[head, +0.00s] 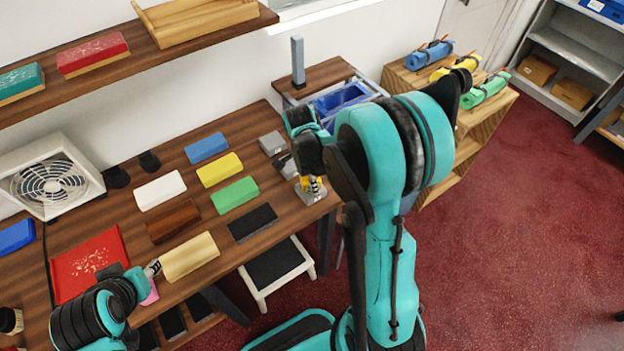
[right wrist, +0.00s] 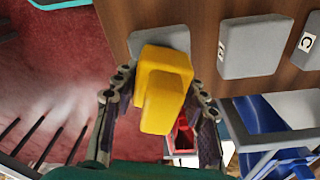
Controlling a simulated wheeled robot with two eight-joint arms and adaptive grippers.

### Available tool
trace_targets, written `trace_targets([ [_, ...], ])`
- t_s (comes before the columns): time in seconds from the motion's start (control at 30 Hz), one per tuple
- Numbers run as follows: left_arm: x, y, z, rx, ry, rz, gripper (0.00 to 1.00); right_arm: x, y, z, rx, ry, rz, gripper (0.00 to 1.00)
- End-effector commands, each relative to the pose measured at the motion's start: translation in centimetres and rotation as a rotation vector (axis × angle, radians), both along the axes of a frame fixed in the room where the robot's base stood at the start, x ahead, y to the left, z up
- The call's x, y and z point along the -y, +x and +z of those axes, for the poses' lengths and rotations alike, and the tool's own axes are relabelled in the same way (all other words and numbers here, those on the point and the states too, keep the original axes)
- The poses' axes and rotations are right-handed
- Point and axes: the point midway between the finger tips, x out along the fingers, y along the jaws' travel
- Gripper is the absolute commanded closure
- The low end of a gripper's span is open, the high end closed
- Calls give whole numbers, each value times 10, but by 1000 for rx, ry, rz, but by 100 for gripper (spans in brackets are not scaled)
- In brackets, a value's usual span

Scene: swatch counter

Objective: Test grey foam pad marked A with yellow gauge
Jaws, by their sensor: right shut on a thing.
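My right gripper (head: 312,178) is shut on the yellow gauge (right wrist: 165,90) at the counter's right end. It also shows in the right wrist view (right wrist: 160,105), fingers on both sides of the gauge. A grey foam pad (right wrist: 160,40) lies just beyond the gauge, partly covered by it; I see no letter on it and cannot tell whether they touch. A second grey pad (right wrist: 258,48) beside it has a white label too unclear to read. A third pad (right wrist: 308,42) is marked C. My left gripper (head: 152,269) is near a beige block; its opening is unclear.
Several coloured blocks, such as the green one (head: 235,194) and black one (head: 252,222), lie left of the pads. A red tray (head: 60,283) is at the left. A blue bin (head: 342,97) stands beyond the counter's right end. Open floor (head: 540,200) lies right.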

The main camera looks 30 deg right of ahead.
Motion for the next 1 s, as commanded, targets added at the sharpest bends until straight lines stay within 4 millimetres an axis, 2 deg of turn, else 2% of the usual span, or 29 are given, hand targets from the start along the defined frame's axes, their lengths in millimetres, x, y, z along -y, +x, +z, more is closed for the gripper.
trace_targets([
  [0.43,0,0,3,0,0,0,60,0,-1,3,-1,1,0,80],
  [1.0,0,0,38,0,0,0,60,0,0,51,0,0,0,80],
])
